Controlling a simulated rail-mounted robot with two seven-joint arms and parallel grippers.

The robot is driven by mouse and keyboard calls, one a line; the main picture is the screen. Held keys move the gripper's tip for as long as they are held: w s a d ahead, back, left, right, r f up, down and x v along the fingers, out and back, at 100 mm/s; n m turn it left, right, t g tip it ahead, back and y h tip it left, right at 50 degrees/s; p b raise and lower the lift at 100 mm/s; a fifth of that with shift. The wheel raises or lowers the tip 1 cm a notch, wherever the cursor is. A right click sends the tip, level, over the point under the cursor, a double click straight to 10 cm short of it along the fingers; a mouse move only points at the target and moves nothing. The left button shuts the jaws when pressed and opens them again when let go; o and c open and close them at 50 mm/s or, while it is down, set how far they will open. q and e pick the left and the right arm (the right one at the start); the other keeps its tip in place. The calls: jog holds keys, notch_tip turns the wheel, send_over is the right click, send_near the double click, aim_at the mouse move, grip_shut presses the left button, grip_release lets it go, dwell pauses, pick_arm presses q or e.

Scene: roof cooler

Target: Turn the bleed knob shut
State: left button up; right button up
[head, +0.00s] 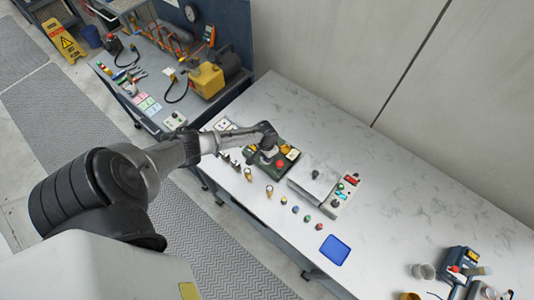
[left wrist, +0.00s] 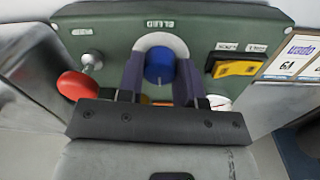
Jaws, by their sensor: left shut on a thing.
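The bleed knob (left wrist: 159,66) is blue and sits on a green panel (left wrist: 205,28) under an upside-down BLEED label, with a pale grey arc around it. My left gripper (left wrist: 160,78) has its two fingers on either side of the knob, shut on it. In the head view the green box (head: 286,168) stands on the white bench, and my left gripper (head: 268,154) is over it and hides the knob. The panel also carries a red-ended lever (left wrist: 78,85) and a yellow part (left wrist: 235,68). My right gripper is not in view.
A grey-white box with buttons (head: 346,186) stands right of the green box. Several small knobs (head: 295,209) lie along the bench's front, near a blue tray (head: 335,249). A tool cart (head: 140,95) stands at the back left. The bench's middle right is clear.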

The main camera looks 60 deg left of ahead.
pick_arm(q)
jog(key=shift+n, duration=0.3)
dwell(0.4)
jog(key=o, duration=0.9)
jog(key=shift+o, duration=0.2)
jog(key=shift+r, duration=0.6)
notch_tip(320, 180, up, 13)
jog(key=shift+a+f+p, duration=0.15)
jog(key=shift+a+p, duration=0.15)
jog(key=shift+p, duration=0.1)
